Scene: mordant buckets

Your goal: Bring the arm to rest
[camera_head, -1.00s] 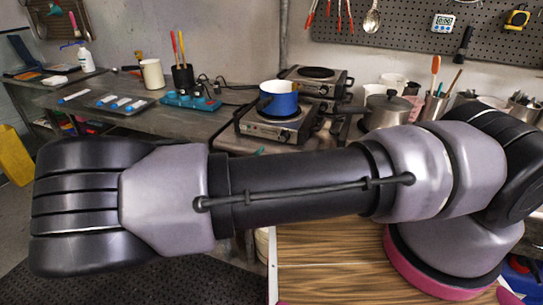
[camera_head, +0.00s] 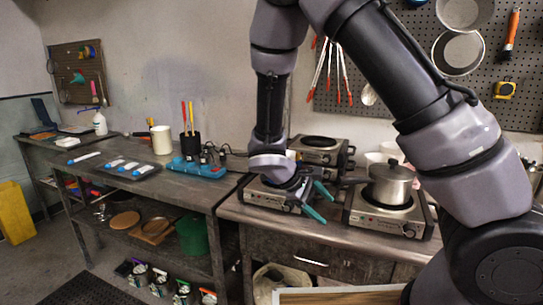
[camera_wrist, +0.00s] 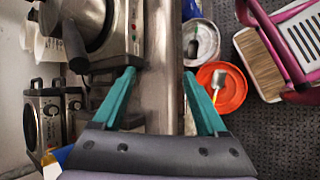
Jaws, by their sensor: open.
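My arm bends up and out of the top of the head view, then comes down at the middle of the picture. My gripper (camera_head: 321,200) hangs from it in front of the hotplates, with its teal fingers apart. In the wrist view my gripper (camera_wrist: 159,73) is open and nothing is between the fingertips. Below them is the counter's front strip (camera_wrist: 160,40). My forearm and wrist hide part of the left hotplate (camera_head: 265,195).
A steel pot (camera_head: 390,183) stands on the right hotplate. An orange bucket (camera_wrist: 234,98) holding a scoop is below, right of the counter edge. A pink-edged cart (camera_wrist: 300,45) stands farther right. The counter carries a tray of markers (camera_head: 125,168) and a white cup (camera_head: 161,140).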

